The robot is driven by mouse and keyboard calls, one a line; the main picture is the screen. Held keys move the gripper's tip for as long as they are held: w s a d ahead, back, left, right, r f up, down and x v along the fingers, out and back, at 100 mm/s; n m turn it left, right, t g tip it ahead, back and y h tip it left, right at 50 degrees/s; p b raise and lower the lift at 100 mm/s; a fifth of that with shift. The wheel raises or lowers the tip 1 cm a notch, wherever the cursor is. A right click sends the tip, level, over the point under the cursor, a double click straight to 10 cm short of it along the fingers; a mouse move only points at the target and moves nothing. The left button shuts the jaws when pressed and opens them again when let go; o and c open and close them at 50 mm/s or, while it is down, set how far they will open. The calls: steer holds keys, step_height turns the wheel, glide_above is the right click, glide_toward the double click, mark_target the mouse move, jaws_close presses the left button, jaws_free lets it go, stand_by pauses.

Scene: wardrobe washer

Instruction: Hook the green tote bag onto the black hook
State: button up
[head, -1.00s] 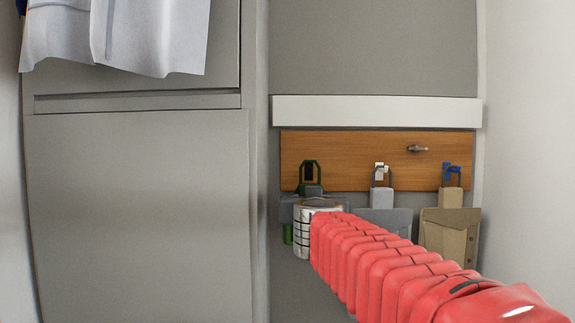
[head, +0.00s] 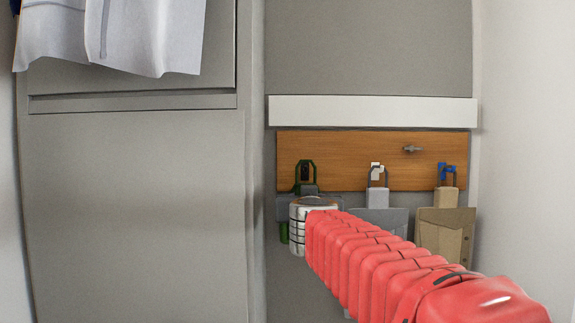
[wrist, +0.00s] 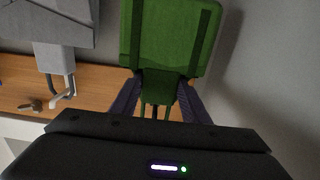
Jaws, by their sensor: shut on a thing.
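My gripper (wrist: 158,86) is shut on the neck of the green tote bag (wrist: 168,38), just below its handle straps. In the head view only a green edge of the bag (head: 284,232) shows; my wrist and arm hide the rest. The dark green handle loop stands upright in front of the wooden board, and the black hook (head: 305,172) shows dark within the loop's outline. I cannot tell whether the loop is around the hook or only in front of it.
The wooden board (head: 345,146) also has a white hook (head: 376,168) with a grey bag (head: 380,219), a blue hook (head: 446,171) with a tan bag (head: 446,232), and a metal peg (head: 412,149). A grey cabinet (head: 140,210) stands left; a white wall is right.

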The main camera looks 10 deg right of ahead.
steer(key=shift+x, duration=0.8)
steer(key=shift+w+d+f, duration=0.15)
steer(key=shift+w+f, duration=0.2)
steer(key=shift+w, duration=0.1)
stand_by(1.0)
steer(key=shift+w+f, duration=0.15)
steer(key=shift+f, duration=0.2)
stand_by(1.2)
steer(key=o, duration=1.6)
steer(key=shift+f, duration=0.1)
steer(key=v, duration=1.3)
steer(key=shift+s, duration=0.4)
